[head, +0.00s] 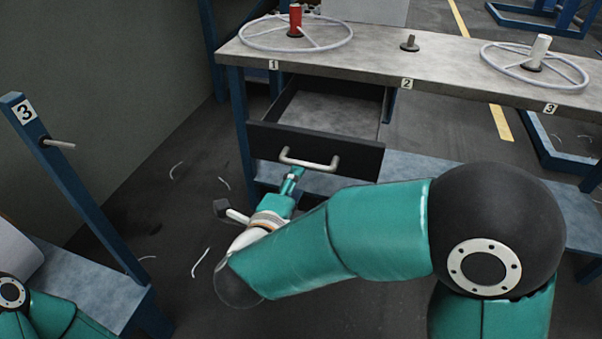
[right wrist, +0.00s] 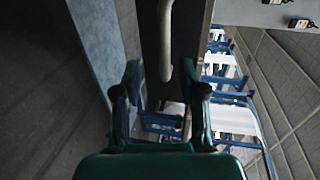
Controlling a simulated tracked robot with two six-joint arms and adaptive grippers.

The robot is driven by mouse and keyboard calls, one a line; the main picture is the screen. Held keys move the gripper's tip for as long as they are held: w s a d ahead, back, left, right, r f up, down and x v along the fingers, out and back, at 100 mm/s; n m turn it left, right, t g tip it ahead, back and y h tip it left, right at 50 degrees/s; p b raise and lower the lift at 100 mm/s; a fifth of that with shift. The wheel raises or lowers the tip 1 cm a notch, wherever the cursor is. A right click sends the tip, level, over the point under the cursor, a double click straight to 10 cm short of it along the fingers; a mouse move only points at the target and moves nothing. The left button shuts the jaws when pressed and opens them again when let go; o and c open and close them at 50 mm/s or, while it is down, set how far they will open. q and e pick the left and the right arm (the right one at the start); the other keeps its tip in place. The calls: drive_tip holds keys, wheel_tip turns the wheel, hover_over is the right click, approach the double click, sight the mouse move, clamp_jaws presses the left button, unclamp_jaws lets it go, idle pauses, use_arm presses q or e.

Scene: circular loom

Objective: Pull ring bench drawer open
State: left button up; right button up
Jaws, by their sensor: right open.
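The ring bench drawer (head: 268,143) stands pulled out from under the bench top. Its inside shows as an empty grey floor. Its dark front carries a pale bar handle (head: 318,165). My right gripper (head: 296,173) is just below and in front of the handle's left part. In the right wrist view the gripper (right wrist: 165,78) is open, and the handle (right wrist: 166,40) appears in line with the gap between its fingers. I cannot tell whether a finger touches it. Of my left arm only a part shows at the lower left; its gripper is out of view.
The bench top (head: 365,55) holds two wire rings, one around a red spool (head: 295,18) and one around a white spool (head: 540,48), with a bare peg (head: 410,43) between. A lower shelf (head: 415,180) runs beneath. A blue post (head: 75,190) stands left; floor between is mostly clear.

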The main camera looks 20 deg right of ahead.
drive_tip(key=v, duration=0.5)
drive_tip(key=shift+s+a, duration=0.1)
drive_tip(key=shift+s, duration=0.05)
